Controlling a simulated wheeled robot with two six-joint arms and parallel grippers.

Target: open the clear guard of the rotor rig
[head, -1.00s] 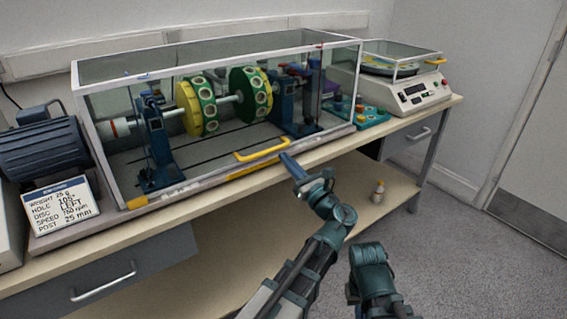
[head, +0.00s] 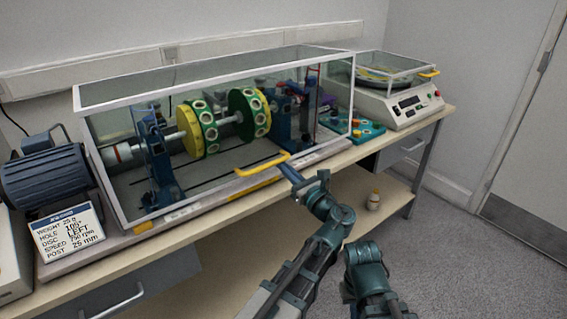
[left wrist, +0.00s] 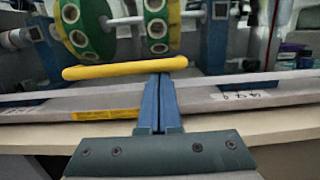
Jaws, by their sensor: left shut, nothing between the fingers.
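The clear guard (head: 97,160) is a white-framed box over the rotor rig, with a yellow handle (head: 262,164) low on its front. Its lower front edge appears slightly above the rig's base (head: 215,200). My left gripper (head: 284,161) is shut and empty, its blue fingers pointing at the right part of the handle. In the left wrist view the fingertips (left wrist: 160,77) reach the underside of the yellow handle (left wrist: 110,70), seemingly touching it. Inside are yellow and green discs (head: 208,122) on a shaft between blue posts. My right gripper is out of view; only my right arm shows.
A blue motor (head: 48,170) and a printed card (head: 68,232) stand left. A teal button box (head: 355,130) and a white balance (head: 400,105) with its own clear lid stand right. The floor at right is clear.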

